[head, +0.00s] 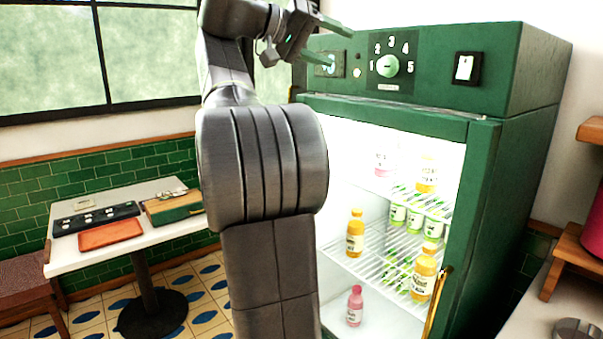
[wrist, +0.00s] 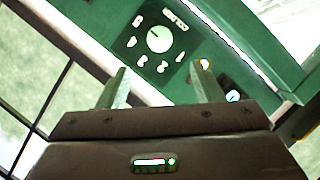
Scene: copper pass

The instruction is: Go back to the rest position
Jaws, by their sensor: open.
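My gripper (head: 333,42) is raised at the top of the head view, in front of the upper left of the green fridge (head: 540,100). Its two fingers are apart with nothing between them; they also show in the wrist view (wrist: 160,88). The numbered dial (head: 388,66) on the fridge's top panel lies to the right of my gripper. In the wrist view the dial (wrist: 159,39) appears beyond the fingers, and I see no contact with it. My arm hides part of the fridge's left side.
The lit fridge holds several bottles on wire shelves (head: 385,235). A white switch (head: 464,68) is on its panel. A white table (head: 75,262) at left bears an orange tray (head: 110,234) and a wooden box (head: 172,207). A counter (head: 565,300) stands at right.

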